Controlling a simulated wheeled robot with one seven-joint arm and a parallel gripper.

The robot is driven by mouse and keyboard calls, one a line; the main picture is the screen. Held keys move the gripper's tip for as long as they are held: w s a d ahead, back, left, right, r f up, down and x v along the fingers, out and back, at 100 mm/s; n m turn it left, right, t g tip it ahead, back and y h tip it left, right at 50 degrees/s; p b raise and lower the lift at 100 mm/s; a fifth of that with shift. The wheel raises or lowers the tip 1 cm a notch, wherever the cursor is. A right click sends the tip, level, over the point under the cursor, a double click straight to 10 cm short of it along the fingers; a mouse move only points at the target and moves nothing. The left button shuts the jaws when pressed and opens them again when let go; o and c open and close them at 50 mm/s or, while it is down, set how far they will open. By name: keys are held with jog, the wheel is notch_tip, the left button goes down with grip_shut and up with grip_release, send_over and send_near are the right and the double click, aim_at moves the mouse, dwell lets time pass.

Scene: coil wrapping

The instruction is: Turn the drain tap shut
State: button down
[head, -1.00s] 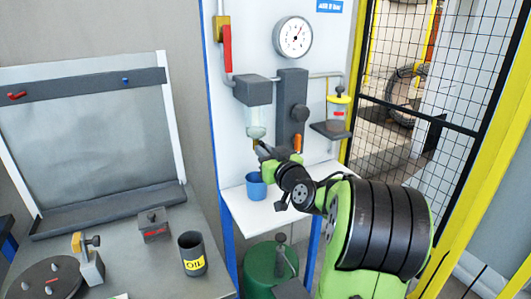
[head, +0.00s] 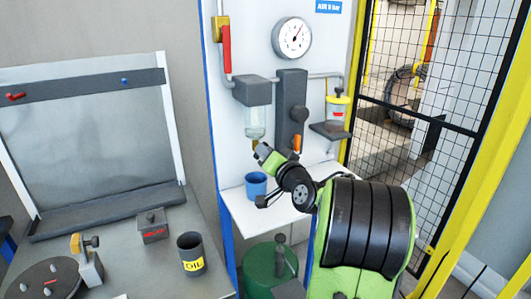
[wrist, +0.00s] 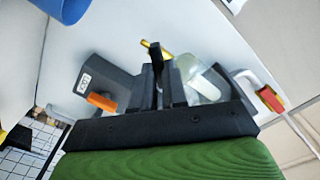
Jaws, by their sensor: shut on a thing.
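The drain tap (head: 256,145) is a small brass fitting under the clear filter bowl (head: 255,122) on the white panel. My gripper (head: 260,152) is at the tap, just below the bowl. In the wrist view, my gripper's dark fingers (wrist: 172,76) are closed together beside the clear bowl (wrist: 206,86). A yellow bar (wrist: 155,50), which looks like part of the tap, shows just past the fingertips. The fingers hide most of the tap, so its exact angle cannot be told.
A blue cup (head: 256,185) stands on the white shelf (head: 285,213) below the tap. An orange lever (head: 296,144) is close to the right, and a red-handled valve (head: 226,48) is upper left. A pressure gauge (head: 292,38) is above. A yellow-framed mesh fence (head: 440,90) stands right.

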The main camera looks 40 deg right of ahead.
jog(key=shift+f+m+p, duration=0.2)
jog(key=shift+m+p, duration=1.3)
jog(key=shift+m, duration=3.3)
jog(key=c, duration=1.2)
grip_release()
jog(key=shift+s+d, duration=0.1)
jog(key=shift+o, duration=0.2)
jog(key=shift+s, duration=0.1)
jog(key=b+v, duration=0.4)
jog(key=v, duration=1.1)
jog(key=shift+s, duration=0.25)
